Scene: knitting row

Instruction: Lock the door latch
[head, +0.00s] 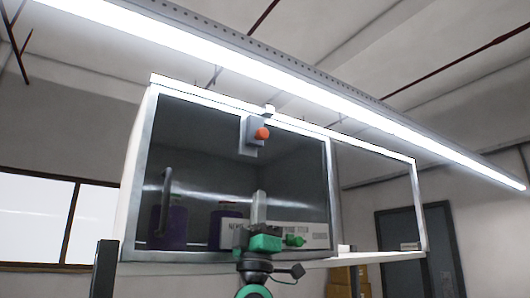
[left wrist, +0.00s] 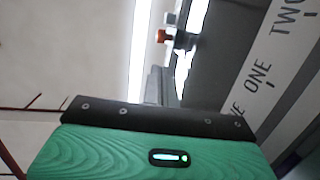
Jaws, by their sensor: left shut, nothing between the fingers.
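The wall cabinet's dark see-through door (head: 200,135) looks closed in the head view, with a curved handle (head: 165,195) at its left. The knob also shows in the left wrist view (left wrist: 162,35), ahead of the fingers. My left gripper (head: 259,196) is upright, shut and empty, below the latch and apart from it in the head view. Its fingers also show in the left wrist view (left wrist: 158,80). My right gripper is not in view.
Purple containers (head: 170,222) stand behind the door. A lettered strip (head: 312,236) runs along the cabinet's lower part. The right section (head: 375,200) looks open. A long bright lamp (head: 300,88) hangs above. Cardboard boxes (head: 347,278) are at lower right.

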